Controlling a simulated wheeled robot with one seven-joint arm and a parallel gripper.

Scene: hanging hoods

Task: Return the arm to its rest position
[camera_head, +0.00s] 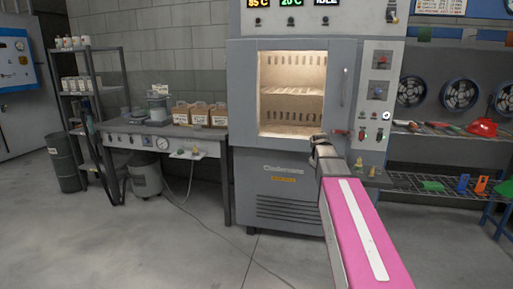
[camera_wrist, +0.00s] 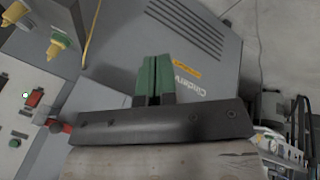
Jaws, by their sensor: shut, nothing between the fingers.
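My gripper shows in the wrist view (camera_wrist: 156,76) with its two green fingers pressed together and nothing between them. In the head view, my pink arm with a white stripe reaches from the lower right toward the front of a grey oven cabinet (camera_head: 275,185). The end of my arm is in front of the cabinet, just below its lit chamber (camera_head: 292,88). The fingertips are hard to make out in the head view. In the wrist view, the cabinet's lettered lower front (camera_wrist: 205,70) lies beyond the fingers.
A control panel (camera_head: 376,100) with knobs and buttons is right of the chamber. A workbench (camera_head: 175,130) with boxes stands left. Wire shelves (camera_head: 435,185) with a red helmet (camera_head: 482,128) are at right. The grey floor (camera_head: 150,245) at front left is mostly clear, with a thin cable.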

